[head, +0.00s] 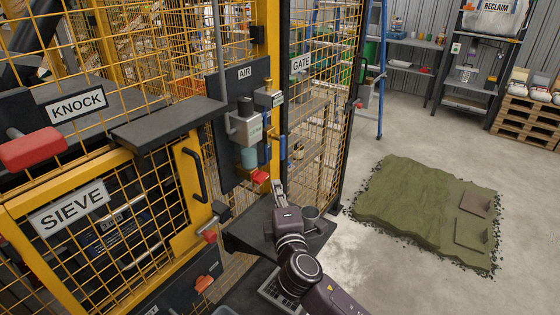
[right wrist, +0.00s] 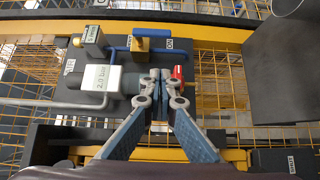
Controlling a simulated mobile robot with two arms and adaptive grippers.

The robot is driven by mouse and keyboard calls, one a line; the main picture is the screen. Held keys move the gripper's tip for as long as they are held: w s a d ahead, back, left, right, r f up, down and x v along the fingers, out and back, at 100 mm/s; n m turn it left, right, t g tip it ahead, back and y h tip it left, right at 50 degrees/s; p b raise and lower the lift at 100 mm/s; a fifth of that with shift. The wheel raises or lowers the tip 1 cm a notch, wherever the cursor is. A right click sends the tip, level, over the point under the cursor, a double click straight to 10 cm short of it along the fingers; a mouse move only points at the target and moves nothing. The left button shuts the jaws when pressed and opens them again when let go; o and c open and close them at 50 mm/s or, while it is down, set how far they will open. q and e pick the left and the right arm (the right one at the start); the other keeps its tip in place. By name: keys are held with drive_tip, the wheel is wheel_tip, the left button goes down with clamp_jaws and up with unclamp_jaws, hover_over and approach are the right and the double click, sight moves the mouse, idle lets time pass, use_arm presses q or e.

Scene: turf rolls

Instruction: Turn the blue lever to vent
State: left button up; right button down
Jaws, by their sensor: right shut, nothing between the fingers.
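The blue lever (head: 283,147) is on the right side of the dark AIR panel (head: 228,125). In the right wrist view the lever (right wrist: 155,32) is a slim blue bar across a brass valve body (right wrist: 140,43), beside a blue pipe. My right gripper (head: 279,187) is in front of the panel, below the lever in the head view. In the wrist view its fingertips (right wrist: 160,76) are together and empty, apart from the lever, beside a red knob (right wrist: 178,73). My left gripper is not in view.
A regulator with a 2.0 bar display (right wrist: 101,78) is close to the fingers. Yellow mesh (head: 320,120) flanks the panel. A turf piece (head: 410,200) lies on the open floor at right.

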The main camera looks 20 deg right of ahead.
drive_tip(key=w+d+p, duration=0.2)
drive_tip(key=w+d, duration=0.2)
drive_tip(key=w, duration=0.8)
drive_tip(key=shift+d+p, duration=0.2)
drive_tip(key=shift+p, duration=0.2)
drive_tip(key=shift+f, duration=0.1)
